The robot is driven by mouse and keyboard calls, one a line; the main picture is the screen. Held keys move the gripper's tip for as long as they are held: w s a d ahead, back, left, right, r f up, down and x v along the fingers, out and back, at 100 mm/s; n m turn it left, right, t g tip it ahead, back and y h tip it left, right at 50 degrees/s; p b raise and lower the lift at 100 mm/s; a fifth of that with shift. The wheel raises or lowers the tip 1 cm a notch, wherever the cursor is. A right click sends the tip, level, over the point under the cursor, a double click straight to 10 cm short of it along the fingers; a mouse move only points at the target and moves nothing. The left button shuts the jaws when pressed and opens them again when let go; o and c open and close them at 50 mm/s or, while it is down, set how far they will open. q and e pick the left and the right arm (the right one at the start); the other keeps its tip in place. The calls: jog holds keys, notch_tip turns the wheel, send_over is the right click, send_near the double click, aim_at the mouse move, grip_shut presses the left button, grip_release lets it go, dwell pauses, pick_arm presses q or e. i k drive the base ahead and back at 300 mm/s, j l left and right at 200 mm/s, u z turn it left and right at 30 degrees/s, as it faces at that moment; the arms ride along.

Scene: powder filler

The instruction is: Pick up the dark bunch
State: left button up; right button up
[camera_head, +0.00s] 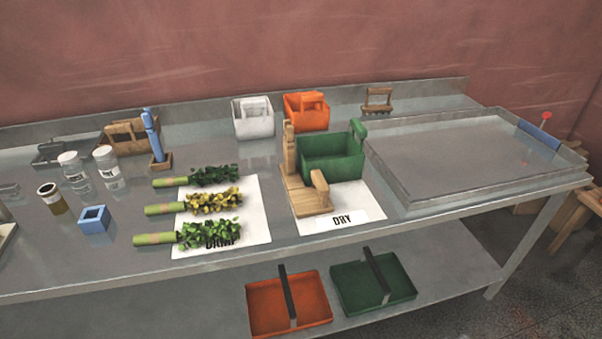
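Three leafy bunches with light green wrapped stems lie side by side at the white sheet marked DAMP (255,225), stems pointing left. The dark bunch (212,176), with dark green leaves, is the farthest back. A yellow-leaved bunch (212,201) lies in the middle. A brighter green bunch (205,234) lies nearest the front edge and partly covers the sheet's lettering. Nothing touches the dark bunch from above. Neither of my grippers shows in the head view.
A wooden stand (308,195) and green bin (334,157) stand on the DRY sheet (365,203). White (253,118) and orange bins (306,112) stand behind. A blue-handled tool (152,135) stands upright behind the bunches. Jars (107,166) and a blue cup (94,220) stand left; a large tray (450,155) lies right.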

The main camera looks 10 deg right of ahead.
aim_at(201, 178)
jog(key=i+l, duration=0.35)
jog(key=i, duration=0.2)
jog(key=i+l, duration=0.35)
jog(key=i, duration=0.2)
